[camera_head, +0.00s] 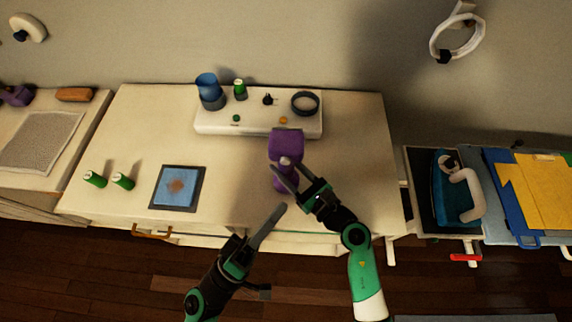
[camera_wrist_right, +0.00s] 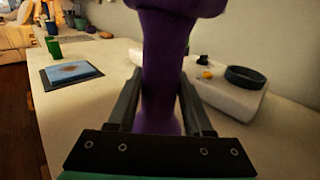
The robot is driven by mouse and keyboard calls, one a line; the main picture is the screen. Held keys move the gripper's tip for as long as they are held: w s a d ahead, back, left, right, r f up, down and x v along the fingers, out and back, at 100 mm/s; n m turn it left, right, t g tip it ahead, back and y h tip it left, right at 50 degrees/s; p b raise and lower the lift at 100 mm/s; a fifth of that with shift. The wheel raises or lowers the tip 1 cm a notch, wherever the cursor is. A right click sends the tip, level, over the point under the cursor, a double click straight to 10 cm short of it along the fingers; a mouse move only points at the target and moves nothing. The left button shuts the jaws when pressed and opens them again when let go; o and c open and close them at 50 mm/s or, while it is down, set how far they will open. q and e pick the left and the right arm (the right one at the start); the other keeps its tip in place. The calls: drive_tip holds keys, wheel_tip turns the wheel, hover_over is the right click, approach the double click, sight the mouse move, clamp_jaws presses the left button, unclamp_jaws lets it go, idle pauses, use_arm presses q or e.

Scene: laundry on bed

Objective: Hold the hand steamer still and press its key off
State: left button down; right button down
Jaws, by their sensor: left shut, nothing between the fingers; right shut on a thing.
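The purple hand steamer (camera_head: 286,147) stands upright near the front right of the pale cabinet top. It also fills the middle of the right wrist view (camera_wrist_right: 163,75). My right gripper (camera_head: 287,178) is shut on its handle, with one finger on each side. My left gripper (camera_head: 281,208) is shut and empty, just in front of and below the steamer, apart from it. A small pale spot (camera_head: 285,161) shows on the steamer below its head; I cannot tell whether it is the key. The steamer's lower part is partly hidden by my right gripper.
A white raised base (camera_head: 215,125) with a blue cup (camera_head: 208,87), a green-topped jar (camera_head: 240,88) and a dark ring (camera_head: 305,102) stands behind. A blue pad on a dark tray (camera_head: 155,201) and two green cylinders (camera_head: 95,179) lie left. The middle of the top is clear.

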use_arm(q)
approach(296, 154)
drive_tip(key=x, duration=0.4)
drive_tip(key=shift+s+d, duration=0.1)
drive_tip(key=shift+s, duration=0.05)
idle(1.7)
drive_tip(key=shift+w, duration=0.45)
drive_tip(key=shift+s, duration=0.5)
drive_tip(key=s, duration=0.6)
